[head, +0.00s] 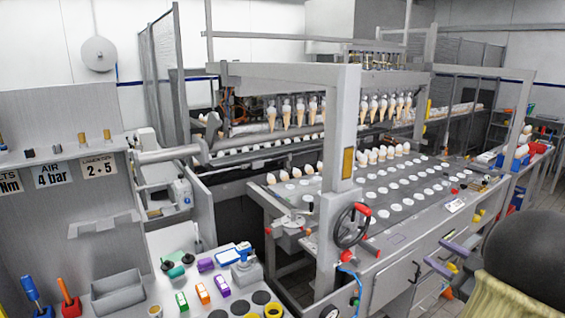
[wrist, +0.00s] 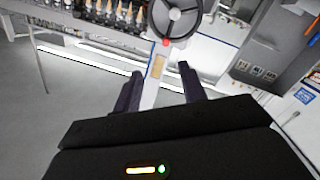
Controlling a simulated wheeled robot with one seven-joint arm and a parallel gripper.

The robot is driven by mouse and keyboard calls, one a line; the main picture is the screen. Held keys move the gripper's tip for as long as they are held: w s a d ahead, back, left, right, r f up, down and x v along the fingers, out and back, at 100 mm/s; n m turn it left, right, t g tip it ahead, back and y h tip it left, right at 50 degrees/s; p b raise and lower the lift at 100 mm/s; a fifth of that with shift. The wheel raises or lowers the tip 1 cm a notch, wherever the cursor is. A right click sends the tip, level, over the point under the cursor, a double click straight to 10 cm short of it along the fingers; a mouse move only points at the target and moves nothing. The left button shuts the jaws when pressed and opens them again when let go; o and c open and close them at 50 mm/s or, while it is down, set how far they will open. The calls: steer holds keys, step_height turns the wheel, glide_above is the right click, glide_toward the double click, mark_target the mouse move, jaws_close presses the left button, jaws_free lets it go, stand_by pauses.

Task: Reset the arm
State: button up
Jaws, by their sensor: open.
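My gripper (wrist: 160,70) shows in the wrist view with its two dark purple fingers spread apart. Nothing is held between them. A pale machine post with a yellow label (wrist: 158,67) shows beyond the gap, and a grey handwheel (wrist: 175,14) is above it. I cannot tell how far the post is from the fingertips.
The cone machine's perforated deck (head: 405,208) spans the middle, with rows of cones (head: 340,108) hanging behind it. Its handwheel (head: 352,226) sticks out in front. A side bench at left holds coloured blocks (head: 203,293) and a grey tray (head: 118,293). Grey floor (wrist: 70,110) shows left of my gripper.

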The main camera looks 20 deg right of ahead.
steer(key=w+a+f+m+g+h, duration=0.25)
steer(key=w+a, duration=0.35)
steer(key=w, duration=0.3)
steer(key=w+a+f+m+g+h, duration=0.2)
steer(key=w+a+f, duration=0.1)
steer(key=w+a, duration=0.4)
steer(key=a+f+m+g+y, duration=0.15)
steer(key=a+f+g, duration=0.4)
steer(key=a, duration=0.65)
steer(key=s+a+f+g+y, duration=0.1)
steer(key=s+a+f+g, duration=0.1)
steer(key=s+a, duration=0.4)
steer(key=s+a+f+g+y, duration=0.1)
steer(key=s+a+f+g, duration=0.1)
steer(key=s+a, duration=0.3)
steer(key=a+f, duration=0.1)
steer(key=a, duration=0.3)
steer(key=shift+s+a+f+g+y, duration=0.15)
steer(key=shift+s+a+g+y, duration=0.15)
steer(key=shift+s+g, duration=0.1)
steer(key=shift+d, duration=0.1)
steer(key=shift+w, duration=0.1)
